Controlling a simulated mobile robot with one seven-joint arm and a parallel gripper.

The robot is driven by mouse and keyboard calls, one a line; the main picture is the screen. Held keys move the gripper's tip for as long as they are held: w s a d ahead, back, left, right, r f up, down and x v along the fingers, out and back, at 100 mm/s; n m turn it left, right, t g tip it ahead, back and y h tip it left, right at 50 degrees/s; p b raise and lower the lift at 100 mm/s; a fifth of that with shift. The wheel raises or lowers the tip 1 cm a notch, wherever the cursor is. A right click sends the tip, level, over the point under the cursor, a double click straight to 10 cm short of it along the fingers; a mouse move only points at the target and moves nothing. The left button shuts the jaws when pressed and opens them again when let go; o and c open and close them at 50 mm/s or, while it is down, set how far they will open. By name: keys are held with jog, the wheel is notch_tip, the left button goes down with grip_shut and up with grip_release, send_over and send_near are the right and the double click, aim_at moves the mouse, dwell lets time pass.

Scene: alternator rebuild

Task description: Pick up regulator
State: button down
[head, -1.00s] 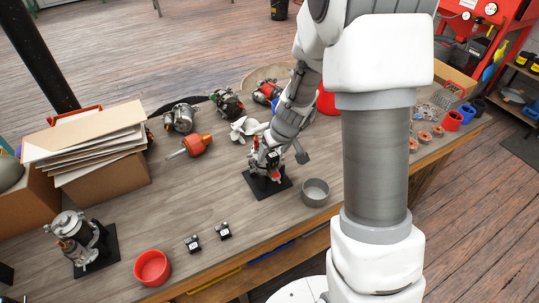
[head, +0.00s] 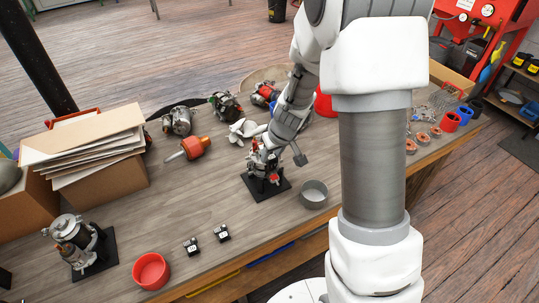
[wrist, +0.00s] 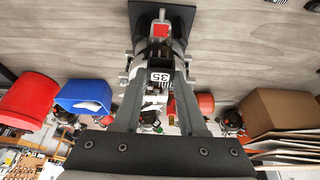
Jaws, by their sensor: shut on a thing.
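The regulator (wrist: 161,84), a small dark block with a white label and black markings, sits between the fingers of my gripper (wrist: 159,68) in the wrist view. My gripper is shut on it, right at an alternator assembly (head: 270,174) on a black stand plate (head: 264,190). In the head view the gripper end (head: 262,152) and the arm hide the regulator. I cannot tell whether the regulator still touches the assembly. Two small black blocks with white labels, the left one (head: 192,246) and the right one (head: 222,233), lie on the bench.
A grey round cup (head: 314,194) stands right of the assembly. A red bowl (head: 151,271) and a second assembly on a stand (head: 78,240) are at the front left. An orange-handled tool (head: 190,148) and several alternators lie behind. The bench middle (head: 205,200) is clear.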

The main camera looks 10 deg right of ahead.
jog(key=shift+r, duration=0.15)
notch_tip(320, 180, up, 4)
jog(key=shift+w+r+p, duration=0.1)
jog(key=shift+r+p, duration=0.05)
jog(key=shift+p, duration=0.5)
jog(key=s+d+r+b, duration=0.2)
jog(key=s+d+r, duration=0.4)
jog(key=d, duration=0.4)
jog(key=shift+r, duration=0.2)
jog(key=shift+s, duration=0.1)
jog(key=p, duration=0.5)
send_over(271, 157)
notch_tip(271, 157, down, 2)
jog(key=shift+s+d+f+b, duration=0.2)
jog(key=shift+f+b, duration=0.3)
jog(key=shift+f, duration=0.25)
jog(key=shift+s+d+f+b, duration=0.15)
jog(key=shift+f+b, duration=0.35)
jog(key=shift+f, duration=0.25)
jog(key=shift+f+b, duration=0.1)
jog(key=shift+b, duration=0.25)
